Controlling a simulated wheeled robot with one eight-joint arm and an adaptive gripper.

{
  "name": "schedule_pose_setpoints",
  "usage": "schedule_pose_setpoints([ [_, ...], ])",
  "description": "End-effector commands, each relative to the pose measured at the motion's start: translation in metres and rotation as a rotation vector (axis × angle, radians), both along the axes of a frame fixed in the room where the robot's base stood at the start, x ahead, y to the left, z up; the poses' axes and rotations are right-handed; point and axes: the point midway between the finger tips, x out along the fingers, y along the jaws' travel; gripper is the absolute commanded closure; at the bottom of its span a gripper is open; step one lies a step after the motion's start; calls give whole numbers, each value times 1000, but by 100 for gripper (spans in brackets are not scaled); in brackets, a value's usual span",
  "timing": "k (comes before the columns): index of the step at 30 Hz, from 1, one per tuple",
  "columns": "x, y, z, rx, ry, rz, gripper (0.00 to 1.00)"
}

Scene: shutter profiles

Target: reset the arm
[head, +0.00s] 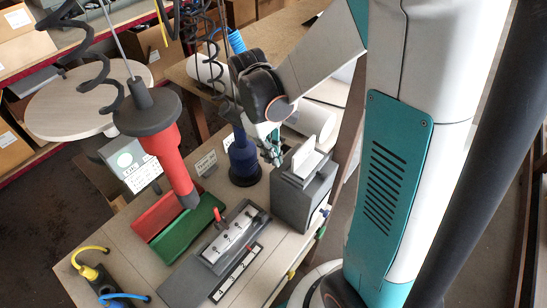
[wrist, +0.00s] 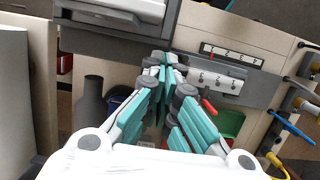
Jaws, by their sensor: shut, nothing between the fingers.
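My gripper (head: 272,150), with teal fingers, is above the workbench, between the dark blue tool and the grey box-shaped device in the head view. In the wrist view my gripper (wrist: 165,62) has its fingertips together with nothing between them. The grey device (head: 297,204) has a pale block on top; it also shows in the wrist view (wrist: 80,42) at the top left. The grey fixture (head: 237,232) with a white numbered strip and a red handle lies on the bench; the strip also shows in the wrist view (wrist: 218,80). My arm covers part of the bench's back.
A red power tool (head: 168,150) hangs by a coiled cable at the left. A dark blue tool (head: 243,158) stands close to my gripper. A red tray (head: 158,215) and a green tray (head: 188,234) lie left of the fixture. Yellow and blue cables are at the front left.

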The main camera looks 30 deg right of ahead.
Motion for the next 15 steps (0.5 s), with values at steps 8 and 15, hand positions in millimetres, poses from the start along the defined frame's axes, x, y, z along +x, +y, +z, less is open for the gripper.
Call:
schedule_pose_setpoints([
  [8,16,6,50,1,-2,0,100],
  [15,22,9,67,1,-3,0,100],
])
